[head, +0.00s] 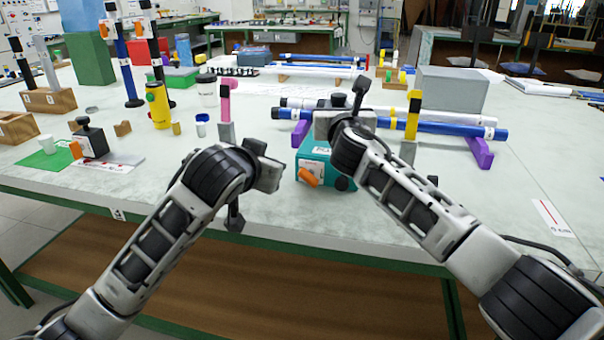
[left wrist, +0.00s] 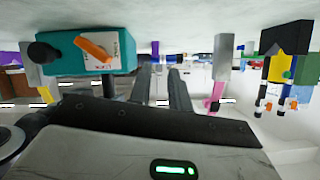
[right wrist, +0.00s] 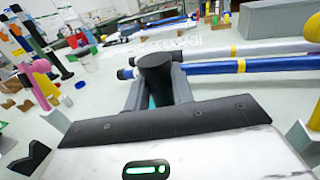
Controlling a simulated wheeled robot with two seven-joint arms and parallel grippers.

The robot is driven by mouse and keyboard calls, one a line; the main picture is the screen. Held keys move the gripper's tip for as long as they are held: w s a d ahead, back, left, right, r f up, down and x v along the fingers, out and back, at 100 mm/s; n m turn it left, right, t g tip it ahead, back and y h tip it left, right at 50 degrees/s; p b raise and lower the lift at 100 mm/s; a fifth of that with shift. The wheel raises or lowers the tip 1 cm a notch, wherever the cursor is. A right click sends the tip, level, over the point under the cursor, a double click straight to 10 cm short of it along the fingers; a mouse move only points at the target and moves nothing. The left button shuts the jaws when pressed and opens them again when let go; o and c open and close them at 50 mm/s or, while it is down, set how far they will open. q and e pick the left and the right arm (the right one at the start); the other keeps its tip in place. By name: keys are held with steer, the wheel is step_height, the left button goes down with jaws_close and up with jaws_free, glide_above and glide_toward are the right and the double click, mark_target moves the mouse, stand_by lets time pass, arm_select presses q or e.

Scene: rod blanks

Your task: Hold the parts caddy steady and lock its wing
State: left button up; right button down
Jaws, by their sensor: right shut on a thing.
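The parts caddy (head: 325,160) is a teal box near the table's front edge. Its orange wing (head: 308,177) is on the front face, beside a black knob (head: 345,183). In the left wrist view the caddy (left wrist: 120,55) shows upside down, its wing (left wrist: 92,48) slanted across a white lettered label. My right gripper (head: 328,124) is above the caddy, shut on its black upright handle (right wrist: 155,68); teal shows just below. My left gripper (left wrist: 164,75) is to the left of the caddy, apart from the wing, with a gap and nothing between its fingers.
Blue and white rods (head: 440,128) lie on purple supports behind the caddy. A pink post (head: 226,100) and a yellow post (head: 412,118) stand either side. A grey box (head: 450,90) stands at the back right.

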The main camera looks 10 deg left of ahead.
mark_target(299, 171)
arm_select(q)
steer(key=a+n+g, duration=0.1)
steer(key=w+a+f+n+g+h, duration=0.1)
steer(key=shift+w+a+f+g, duration=0.15)
steer(key=shift+w+f+g, duration=0.15)
steer(key=shift+g, duration=0.1)
steer(key=shift+a+f+n+g+h, duration=0.1)
steer(key=shift+a+n+g+h, duration=0.15)
steer(key=shift+n+g+h, duration=0.5)
steer(key=shift+s+r+g+h, duration=0.25)
steer(key=shift+g+h, duration=0.4)
steer(key=shift+h, duration=0.4)
step_height(299, 171, up, 5)
steer(key=s+g+h, duration=0.2)
steer(key=g+h, duration=0.1)
steer(key=h, duration=0.3)
steer(key=shift+n, duration=0.35)
steer(key=x, duration=1.2)
steer(key=shift+s+d, duration=0.25)
